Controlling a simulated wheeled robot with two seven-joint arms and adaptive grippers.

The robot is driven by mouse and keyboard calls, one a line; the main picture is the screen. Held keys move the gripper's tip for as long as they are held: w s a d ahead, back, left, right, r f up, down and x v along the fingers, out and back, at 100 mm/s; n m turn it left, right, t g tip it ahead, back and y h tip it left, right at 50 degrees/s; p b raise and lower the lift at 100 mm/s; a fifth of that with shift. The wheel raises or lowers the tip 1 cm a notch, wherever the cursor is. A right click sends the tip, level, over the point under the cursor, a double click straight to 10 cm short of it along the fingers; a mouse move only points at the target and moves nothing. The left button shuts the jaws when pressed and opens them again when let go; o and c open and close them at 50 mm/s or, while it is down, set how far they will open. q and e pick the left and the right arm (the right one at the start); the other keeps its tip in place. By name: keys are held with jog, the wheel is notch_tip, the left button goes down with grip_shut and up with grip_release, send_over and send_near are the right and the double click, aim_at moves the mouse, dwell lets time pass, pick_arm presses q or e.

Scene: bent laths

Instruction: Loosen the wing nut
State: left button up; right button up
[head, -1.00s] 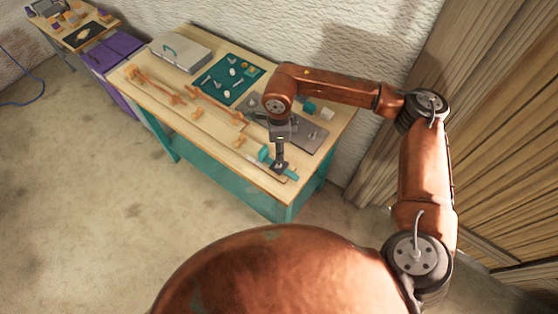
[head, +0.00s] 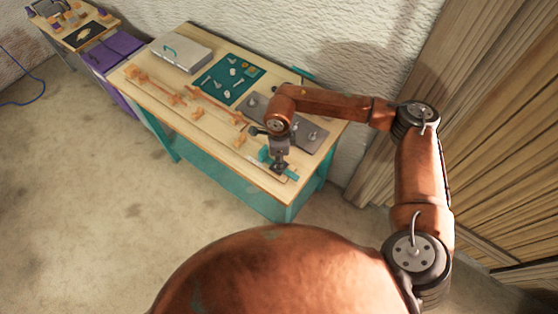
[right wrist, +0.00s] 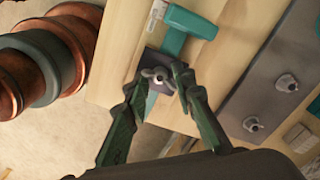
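A small pale metal wing nut (right wrist: 158,77) sits on a dark square block (right wrist: 150,62) in the right wrist view. The block is beside a teal, T-shaped piece (right wrist: 186,24) near the table's front right corner. My right gripper (right wrist: 157,82) is open, with one green finger on each side of the wing nut. I cannot tell whether the fingers touch it. In the head view my right gripper (head: 279,162) points down over the same spot and hides the nut. My left gripper is not in view.
A grey plate (head: 257,108) with several knobs lies behind my gripper; it also shows in the right wrist view (right wrist: 262,92). Orange laths (head: 215,105), a teal mat (head: 220,90) with small parts and a grey case (head: 181,53) lie farther left on the wooden table (head: 190,130).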

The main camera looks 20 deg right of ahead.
grip_shut()
dwell(1.3)
jog(key=shift+o, duration=1.5)
grip_release()
notch_tip(320, 180, up, 12)
